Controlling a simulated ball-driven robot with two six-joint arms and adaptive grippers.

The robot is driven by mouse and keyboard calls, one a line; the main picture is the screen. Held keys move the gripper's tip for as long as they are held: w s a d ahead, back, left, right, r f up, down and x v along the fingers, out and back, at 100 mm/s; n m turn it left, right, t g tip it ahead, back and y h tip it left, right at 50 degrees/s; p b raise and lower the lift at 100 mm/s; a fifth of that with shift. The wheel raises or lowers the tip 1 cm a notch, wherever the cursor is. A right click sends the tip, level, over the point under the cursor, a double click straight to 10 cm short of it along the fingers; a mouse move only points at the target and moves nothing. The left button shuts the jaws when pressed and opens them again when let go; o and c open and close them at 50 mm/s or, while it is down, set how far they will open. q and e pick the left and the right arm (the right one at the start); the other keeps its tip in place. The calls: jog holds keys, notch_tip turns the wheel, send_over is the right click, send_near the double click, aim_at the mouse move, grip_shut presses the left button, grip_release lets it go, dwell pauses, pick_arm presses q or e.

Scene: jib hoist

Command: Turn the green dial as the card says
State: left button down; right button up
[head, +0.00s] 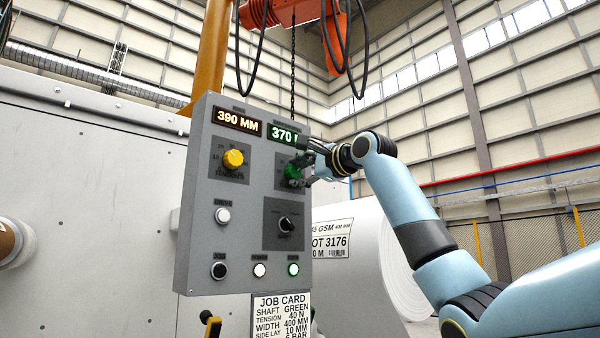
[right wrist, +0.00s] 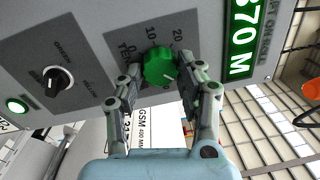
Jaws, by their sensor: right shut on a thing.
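The green dial (head: 292,172) is on the grey control panel (head: 200,235), under a green display (head: 284,134) reading 370. In the right wrist view the dial (right wrist: 159,66) sits between the fingers of my right gripper (right wrist: 160,80), which is shut on it. Its white mark points to the lower right there; scale figures 10 and 20 show above it. In the head view my right gripper (head: 303,168) partly hides the dial. The job card (head: 281,315) below reads shaft green, tension 40 N, width 400 mm, side lay 10 mm. My left gripper is out of view.
A yellow dial (head: 233,159) sits under an orange display (head: 237,121) reading 390 MM. A black selector (head: 286,224), a white button (head: 222,215), a black button (head: 218,270) and two lit lamps share the panel. A large white roll (head: 385,265) stands behind.

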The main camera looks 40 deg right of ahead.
jog(key=shift+f, duration=0.1)
jog(key=o, duration=1.2)
jog(key=shift+c, duration=0.2)
jog(key=s+d, duration=0.1)
jog(key=s, duration=1.1)
jog(key=shift+f, duration=0.3)
